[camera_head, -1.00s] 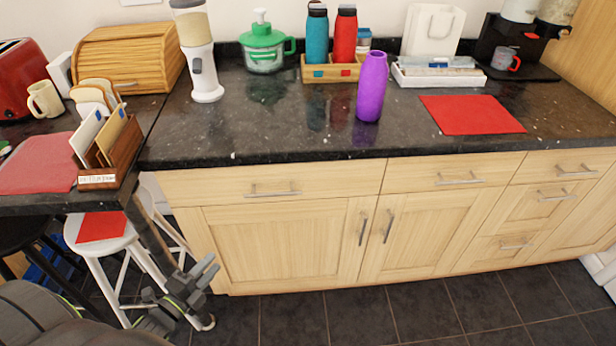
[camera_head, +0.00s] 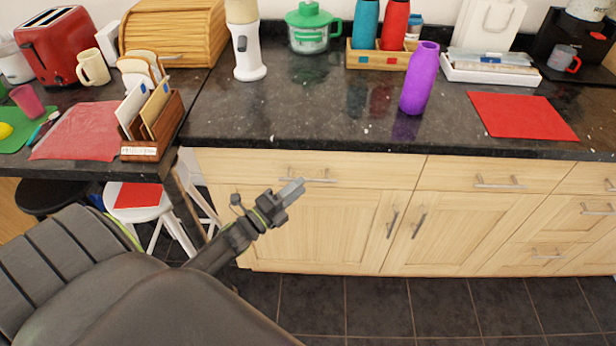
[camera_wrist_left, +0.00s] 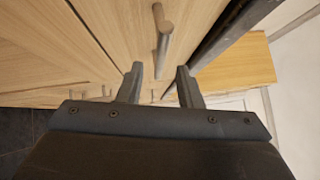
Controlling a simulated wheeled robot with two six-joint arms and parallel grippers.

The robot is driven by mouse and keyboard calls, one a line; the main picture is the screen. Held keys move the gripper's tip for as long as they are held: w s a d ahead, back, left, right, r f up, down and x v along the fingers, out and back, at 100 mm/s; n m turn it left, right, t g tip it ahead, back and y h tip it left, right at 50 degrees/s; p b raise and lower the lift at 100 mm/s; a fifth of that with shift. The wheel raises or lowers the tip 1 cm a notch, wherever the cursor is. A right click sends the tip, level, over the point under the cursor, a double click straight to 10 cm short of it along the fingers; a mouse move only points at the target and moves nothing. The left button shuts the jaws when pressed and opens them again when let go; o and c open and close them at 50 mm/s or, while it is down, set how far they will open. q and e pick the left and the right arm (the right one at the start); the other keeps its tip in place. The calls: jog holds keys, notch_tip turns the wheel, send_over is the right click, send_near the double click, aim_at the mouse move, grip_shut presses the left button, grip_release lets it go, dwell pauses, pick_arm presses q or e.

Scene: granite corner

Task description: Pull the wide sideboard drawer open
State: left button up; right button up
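The wide sideboard drawer (camera_head: 375,173) is the pale wood front at the left of the sideboard, just under the dark worktop. It looks closed. Its metal bar handle (camera_head: 318,179) is partly covered by my left gripper (camera_head: 291,188) in the head view. In the left wrist view the fingers of my left gripper (camera_wrist_left: 161,75) are apart, with a gap between them. A handle bar (camera_wrist_left: 162,42) lies ahead of that gap, and I see no firm grip on it. My right gripper is not in view.
Cabinet doors (camera_head: 310,230) are below the drawer, and narrower drawers (camera_head: 495,176) are to its right. A white stool (camera_head: 140,208) and a table leg (camera_head: 185,203) stand left of the sideboard. The dark tiled floor (camera_head: 400,310) in front is clear.

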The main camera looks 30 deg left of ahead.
aim_at(308, 179)
pick_arm(q)
jog(key=shift+p+x, duration=0.3)
jog(key=shift+x, duration=1.8)
grip_shut()
